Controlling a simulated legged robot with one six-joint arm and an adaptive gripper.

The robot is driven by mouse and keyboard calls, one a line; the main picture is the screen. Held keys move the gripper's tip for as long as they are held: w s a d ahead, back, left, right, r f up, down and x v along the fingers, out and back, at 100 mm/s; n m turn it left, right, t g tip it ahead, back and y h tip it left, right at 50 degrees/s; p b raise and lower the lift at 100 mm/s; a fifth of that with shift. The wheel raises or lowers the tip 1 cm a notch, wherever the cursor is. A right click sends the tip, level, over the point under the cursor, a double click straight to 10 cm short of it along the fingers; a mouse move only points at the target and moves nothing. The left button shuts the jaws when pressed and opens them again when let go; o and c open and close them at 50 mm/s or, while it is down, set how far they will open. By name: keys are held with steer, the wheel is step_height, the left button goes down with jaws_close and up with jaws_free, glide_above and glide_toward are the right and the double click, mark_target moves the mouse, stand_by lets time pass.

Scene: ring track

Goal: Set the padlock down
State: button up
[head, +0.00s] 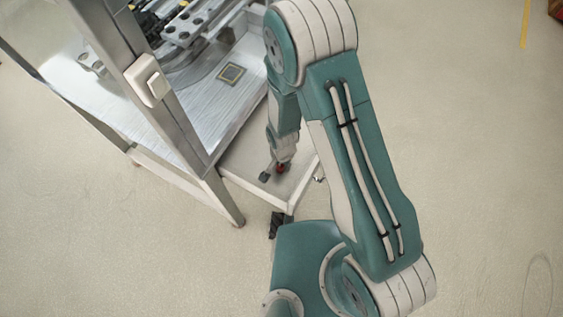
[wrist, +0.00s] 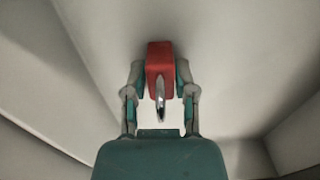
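The red padlock (wrist: 159,56) with its silver shackle (wrist: 160,97) is between the two fingers of my gripper (wrist: 160,75) in the wrist view. The finger pads press on both sides of its red body. I cannot tell whether the padlock touches the tray's surface.
A metal workstation frame (head: 150,110) with a white switch box (head: 148,79) stands left of my arm. Its worktop (head: 190,115) holds a small square plate (head: 231,73) and machinery. The tray has pale raised edges. Open floor (head: 480,150) lies to the right.

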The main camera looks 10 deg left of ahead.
steer(key=shift+o, duration=0.6)
steer(key=shift+a, duration=0.15)
steer(key=shift+a, duration=0.1)
step_height(320, 180, up, 12)
steer(key=shift+r, duration=0.1)
steer(key=d+r+n+t, duration=0.1)
steer(key=d+r, duration=0.4)
steer(key=r, duration=0.3)
steer(key=s+d+r+n+t, duration=0.1)
steer(key=d+r+t, duration=0.1)
steer(key=d+r, duration=0.5)
steer(key=d+r+n+t, duration=0.1)
steer(key=d+r, duration=0.2)
steer(key=r, duration=0.7)
steer(key=s+d+r+n+t, duration=0.1)
steer(key=s+d+r, duration=0.4)
steer(key=s+r, duration=0.1)
steer(key=shift+s+d+n+t, duration=0.15)
steer(key=shift+s+n+t, duration=0.15)
steer(key=shift+s, duration=0.45)
